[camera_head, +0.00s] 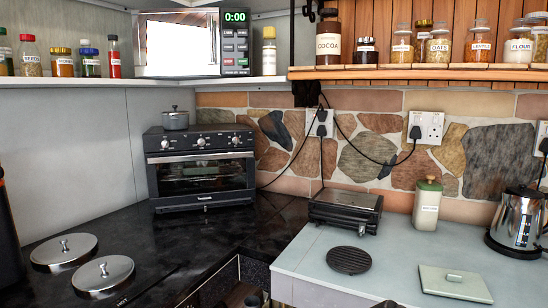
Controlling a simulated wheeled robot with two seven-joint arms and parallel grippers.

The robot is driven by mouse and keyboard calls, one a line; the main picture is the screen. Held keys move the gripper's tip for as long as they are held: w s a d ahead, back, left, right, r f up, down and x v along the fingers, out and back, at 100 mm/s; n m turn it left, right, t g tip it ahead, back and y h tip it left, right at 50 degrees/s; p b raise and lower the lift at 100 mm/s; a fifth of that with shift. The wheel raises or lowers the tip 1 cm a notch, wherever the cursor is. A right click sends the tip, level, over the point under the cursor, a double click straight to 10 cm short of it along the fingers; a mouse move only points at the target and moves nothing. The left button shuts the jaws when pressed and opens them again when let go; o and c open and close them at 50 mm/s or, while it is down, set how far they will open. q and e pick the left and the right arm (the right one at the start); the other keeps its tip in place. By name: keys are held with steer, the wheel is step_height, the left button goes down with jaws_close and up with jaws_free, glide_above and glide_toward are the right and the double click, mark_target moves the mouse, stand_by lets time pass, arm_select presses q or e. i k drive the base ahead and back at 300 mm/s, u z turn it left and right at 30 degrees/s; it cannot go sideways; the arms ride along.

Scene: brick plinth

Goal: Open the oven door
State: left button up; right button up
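The oven (153,140) is a dark countertop oven in the back corner of the black counter. Its front has a row of silver knobs on the upper panel. The oven door (201,199) is below them, with a dark glass window and a pale horizontal handle (200,157) along its top edge. The door looks shut. I cannot make out either of my grippers in this view.
A small grey pot (175,118) stands on the oven. Two round metal lids (64,252) lie at the front left of the black counter (170,240). A black grill appliance (345,209) is to the right on a pale worktop (310,255). The counter before the oven is clear.

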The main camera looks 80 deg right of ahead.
mark_target(152, 160)
steer(key=z, duration=1.95)
